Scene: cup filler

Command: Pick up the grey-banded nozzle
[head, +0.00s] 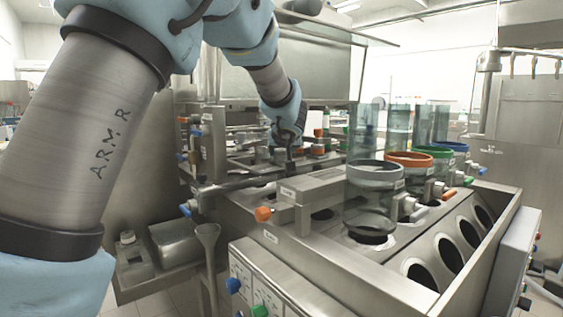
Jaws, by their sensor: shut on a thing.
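My gripper (289,139) is at the end of my arm, at the middle of the head view, over the filler's rear deck. Its dark fingers are shut on a slim dark upright piece (290,162), which looks like the grey-banded nozzle. The piece is small and partly hidden by the fingers, so I cannot make out its band clearly. I cannot tell whether its lower end touches the deck. Small grey and orange-topped fittings stand close around the fingers, among them an orange one (317,150) just to the right.
Clear cylinders with grey (376,172), orange (409,159), green and blue rims stand in a row to the right. Empty round openings (422,274) line the sloped front. A metal bar (240,185) crosses left of my gripper. A clear panel hangs above the deck.

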